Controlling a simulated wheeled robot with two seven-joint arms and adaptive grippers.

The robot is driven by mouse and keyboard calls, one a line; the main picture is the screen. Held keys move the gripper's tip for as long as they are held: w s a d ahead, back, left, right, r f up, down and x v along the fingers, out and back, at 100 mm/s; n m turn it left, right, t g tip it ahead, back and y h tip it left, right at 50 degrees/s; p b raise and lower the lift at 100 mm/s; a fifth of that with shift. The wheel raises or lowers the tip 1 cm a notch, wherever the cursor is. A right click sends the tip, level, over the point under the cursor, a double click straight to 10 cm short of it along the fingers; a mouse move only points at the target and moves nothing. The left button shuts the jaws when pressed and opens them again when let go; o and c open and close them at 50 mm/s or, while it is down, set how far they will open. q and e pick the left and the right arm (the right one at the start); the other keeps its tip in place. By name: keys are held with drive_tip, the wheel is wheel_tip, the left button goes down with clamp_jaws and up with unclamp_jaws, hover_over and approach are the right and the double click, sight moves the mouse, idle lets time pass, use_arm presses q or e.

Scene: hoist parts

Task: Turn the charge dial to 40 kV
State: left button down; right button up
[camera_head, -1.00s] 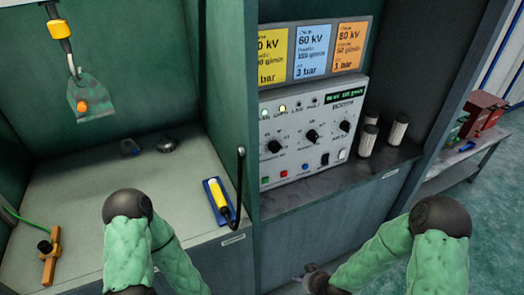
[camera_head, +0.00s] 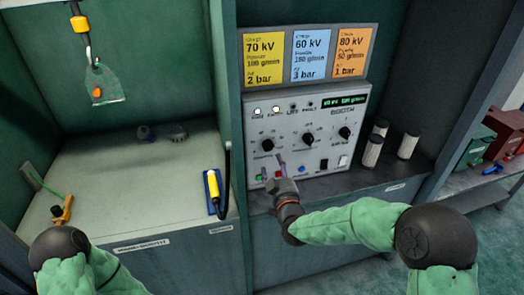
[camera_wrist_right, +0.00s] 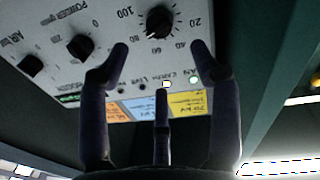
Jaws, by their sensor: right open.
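The charge dial (camera_head: 267,145) is the left black knob on the white booth control panel (camera_head: 340,160). My right gripper (camera_head: 274,168) is in front of the panel, just below the charge dial. In the wrist view its fingers (camera_wrist_right: 162,60) are spread and empty, apart from the knob. My left gripper is out of view.
Two more knobs, powder (camera_head: 309,139) and air (camera_head: 344,132), sit to the right. Coloured buttons line the panel's lower edge, partly behind my gripper. Cards (camera_head: 310,55) stand above. White cylinders (camera_head: 372,150) stand right of the panel. A yellow-handled tool (camera_head: 213,188) is at left.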

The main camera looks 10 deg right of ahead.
sight(270, 150)
drive_tip(key=w, duration=0.3)
drive_tip(key=w+b, duration=0.1)
drive_tip(key=w, duration=0.2)
drive_tip(key=w+b, duration=0.1)
drive_tip(key=w, duration=0.2)
drive_tip(key=shift+d+f, duration=0.15)
drive_tip(key=shift+d, duration=0.1)
drive_tip(key=shift+w, duration=0.8)
drive_tip(key=c, duration=1.1)
